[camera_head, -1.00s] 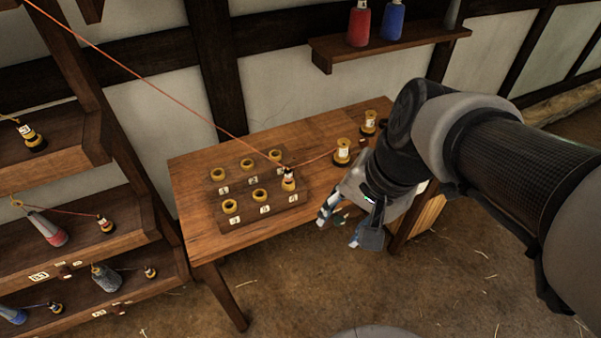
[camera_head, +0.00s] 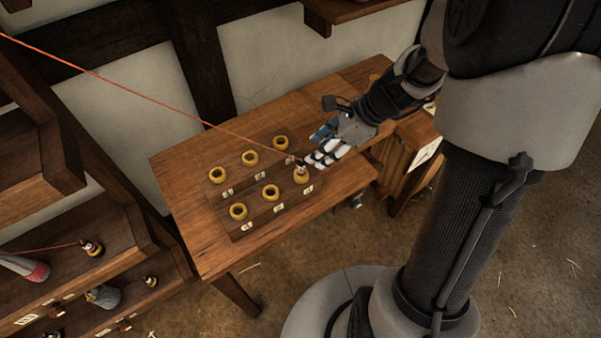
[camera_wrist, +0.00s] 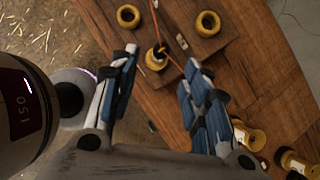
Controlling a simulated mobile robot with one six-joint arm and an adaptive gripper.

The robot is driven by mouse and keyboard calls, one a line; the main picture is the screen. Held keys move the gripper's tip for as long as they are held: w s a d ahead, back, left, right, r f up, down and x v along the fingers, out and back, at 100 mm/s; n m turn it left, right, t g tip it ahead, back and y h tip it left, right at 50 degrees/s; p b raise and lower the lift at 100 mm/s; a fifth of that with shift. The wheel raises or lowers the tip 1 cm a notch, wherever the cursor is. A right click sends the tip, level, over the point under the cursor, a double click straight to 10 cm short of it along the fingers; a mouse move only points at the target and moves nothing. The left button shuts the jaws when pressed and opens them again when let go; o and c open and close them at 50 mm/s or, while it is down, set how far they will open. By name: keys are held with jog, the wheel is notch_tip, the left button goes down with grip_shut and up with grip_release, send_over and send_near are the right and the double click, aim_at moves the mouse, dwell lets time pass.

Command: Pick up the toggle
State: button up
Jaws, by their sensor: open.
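The toggle (camera_head: 301,169) stands in a yellow ring at the right end of the board's front row, with an orange cord running from it up to the left. In the wrist view the toggle (camera_wrist: 160,50) shows as a dark and pale top in its ring, just past the fingertips and between their lines. My gripper (camera_head: 316,148) is open and empty, close to the toggle on its right and rear side. In the wrist view my gripper (camera_wrist: 162,60) has its two blue-and-white fingers spread apart. I cannot tell whether a finger touches the toggle.
The dark board (camera_head: 255,221) holds several yellow rings (camera_head: 238,211) with small white labels. It lies on a wooden table (camera_head: 185,165). Yellow spools (camera_wrist: 250,136) stand near the right finger in the wrist view. A stepped wooden shelf (camera_head: 120,245) stands at the left.

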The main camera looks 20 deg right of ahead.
aim_at(303, 161)
jog(key=b+x, duration=0.3)
jog(key=x, duration=0.6)
jog(key=shift+w+a+b, duration=0.1)
jog(key=shift+b, duration=0.25)
jog(key=shift+r, duration=0.1)
jog(key=shift+c, duration=0.2)
grip_shut()
